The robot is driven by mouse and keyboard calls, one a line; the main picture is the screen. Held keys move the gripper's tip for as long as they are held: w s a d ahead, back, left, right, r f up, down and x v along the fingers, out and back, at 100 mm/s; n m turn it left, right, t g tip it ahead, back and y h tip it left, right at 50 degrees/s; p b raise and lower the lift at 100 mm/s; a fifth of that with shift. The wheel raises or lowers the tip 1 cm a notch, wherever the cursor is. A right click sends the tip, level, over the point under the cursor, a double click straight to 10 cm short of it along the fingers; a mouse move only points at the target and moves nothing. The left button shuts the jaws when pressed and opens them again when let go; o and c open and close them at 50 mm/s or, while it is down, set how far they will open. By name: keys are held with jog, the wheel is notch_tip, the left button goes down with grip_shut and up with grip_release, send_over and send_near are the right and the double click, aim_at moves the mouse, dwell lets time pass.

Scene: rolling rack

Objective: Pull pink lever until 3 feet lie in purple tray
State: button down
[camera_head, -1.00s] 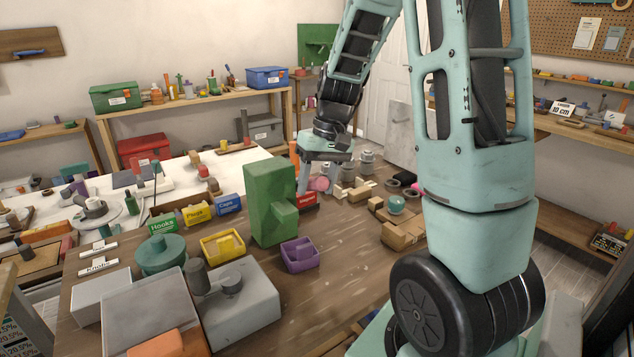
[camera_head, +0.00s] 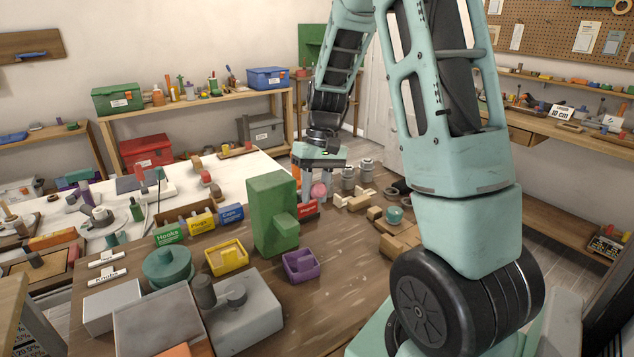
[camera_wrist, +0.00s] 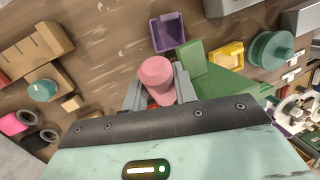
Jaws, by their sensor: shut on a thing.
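The pink lever's round knob (camera_head: 319,190) is behind the right side of the tall green dispenser (camera_head: 270,205). My gripper (camera_head: 317,184) is shut on the knob, with a grey finger on either side of it. In the wrist view the pink knob (camera_wrist: 156,74) sits between my fingertips, close to the dispenser's green body (camera_wrist: 218,84). The purple tray (camera_head: 301,276) stands on the table in front of the dispenser. It also shows in the wrist view (camera_wrist: 183,45), and I see no feet in it. The rest of the lever is hidden.
A yellow tray (camera_head: 228,268) and a teal round container (camera_head: 167,270) stand left of the dispenser. Wooden blocks (camera_head: 400,243) lie to the right. The table's front middle is clear.

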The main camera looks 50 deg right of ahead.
jog(key=shift+w+d+r+g+y+p, duration=0.15)
jog(key=shift+w+r+g+p, duration=0.3)
jog(key=shift+p, duration=0.75)
jog(key=shift+w+r+g+y+p, duration=0.25)
jog(key=shift+r+g+p, duration=0.35)
jog(key=shift+p, duration=0.6)
jog(key=shift+w+d+g+p, duration=0.1)
jog(key=shift+w+g+p, duration=0.3)
jog(key=shift+p, duration=0.35)
jog(key=c, duration=1.1)
grip_release()
jog(key=b+v, duration=0.3)
jog(key=v, duration=1.4)
jog(key=shift+d, duration=0.25)
jog(key=shift+w, duration=0.15)
